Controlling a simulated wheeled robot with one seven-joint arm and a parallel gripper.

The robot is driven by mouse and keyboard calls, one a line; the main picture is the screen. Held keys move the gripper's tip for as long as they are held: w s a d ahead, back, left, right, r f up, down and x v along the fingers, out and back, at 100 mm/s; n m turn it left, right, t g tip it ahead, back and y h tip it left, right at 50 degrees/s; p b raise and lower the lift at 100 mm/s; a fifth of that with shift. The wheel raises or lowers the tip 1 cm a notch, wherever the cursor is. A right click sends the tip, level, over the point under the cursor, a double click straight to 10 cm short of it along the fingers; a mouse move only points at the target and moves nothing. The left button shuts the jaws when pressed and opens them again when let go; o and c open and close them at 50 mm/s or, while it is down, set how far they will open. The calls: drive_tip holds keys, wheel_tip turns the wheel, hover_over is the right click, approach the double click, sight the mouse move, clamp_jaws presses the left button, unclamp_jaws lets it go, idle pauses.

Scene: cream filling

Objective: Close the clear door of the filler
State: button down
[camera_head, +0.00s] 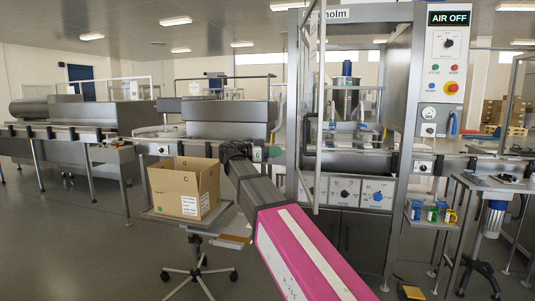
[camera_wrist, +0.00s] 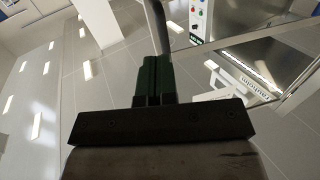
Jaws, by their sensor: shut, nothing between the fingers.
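The filler (camera_head: 348,195) is a steel cabinet at centre right in the head view. Its clear door (camera_head: 317,110) stands swung out toward me, seen nearly edge-on as a thin metal frame, with a dark bent handle (camera_head: 306,133) on it. My gripper (camera_head: 266,153) is left of the door, at about the handle's height. In the wrist view its dark green fingers (camera_wrist: 152,78) are shut together and empty. A grey bar (camera_wrist: 158,28) rises just beyond the fingertips; I cannot tell whether they touch it.
A steel hopper (camera_head: 346,97) is inside the filler. A control panel (camera_head: 443,70) reading AIR OFF is at its right. An open cardboard box (camera_head: 184,187) stands on a stand at left. A conveyor (camera_head: 60,131) runs behind.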

drive_tip(key=w+d, duration=0.1)
drive_tip(key=d, duration=0.7)
drive_tip(key=shift+w, duration=0.2)
drive_tip(key=w+d+n+t+y, duration=0.3)
drive_tip(key=d+n+t, duration=0.15)
drive_tip(key=d, duration=1.45)
drive_tip(key=w+d+n+t+y, duration=0.25)
drive_tip(key=d+t, duration=0.35)
drive_tip(key=d, duration=1.3)
drive_tip(key=shift+n, duration=0.3)
drive_tip(key=shift+f+x, duration=0.2)
drive_tip(key=shift+x, duration=20.6)
